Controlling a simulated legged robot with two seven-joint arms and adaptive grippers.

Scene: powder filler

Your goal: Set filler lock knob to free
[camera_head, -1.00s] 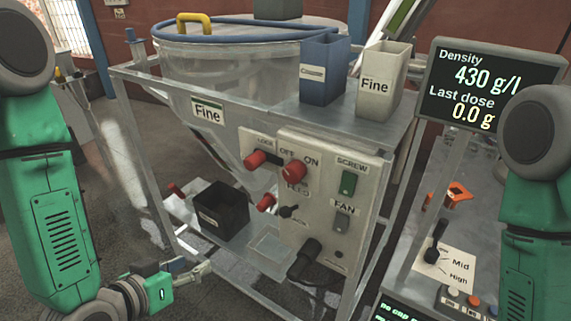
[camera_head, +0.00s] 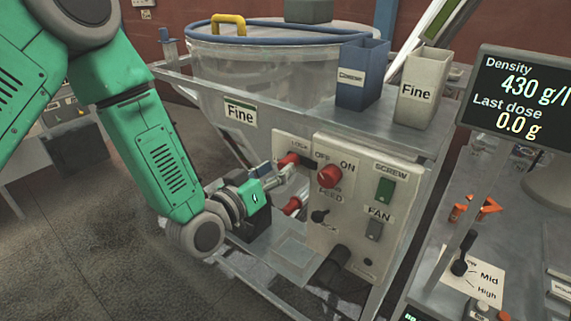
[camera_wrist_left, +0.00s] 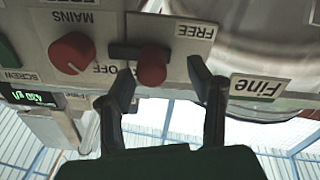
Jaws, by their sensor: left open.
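The red filler lock knob (camera_head: 288,160) is on the left of the filler's control panel, near the LOCK label. It also shows in the left wrist view (camera_wrist_left: 152,66), at one end of a dark slot (camera_wrist_left: 123,52), near an upside-down FREE label (camera_wrist_left: 195,31). My left gripper (camera_head: 277,176) is close beside the knob in the head view. In the left wrist view my left gripper (camera_wrist_left: 160,72) is open, with the knob between the lines of its two fingers. I cannot tell whether they touch it. My right gripper is out of view.
The red mains knob (camera_head: 328,176) is right of the lock knob, and another red knob (camera_head: 292,206) is below it. A dark box is partly hidden behind my gripper.

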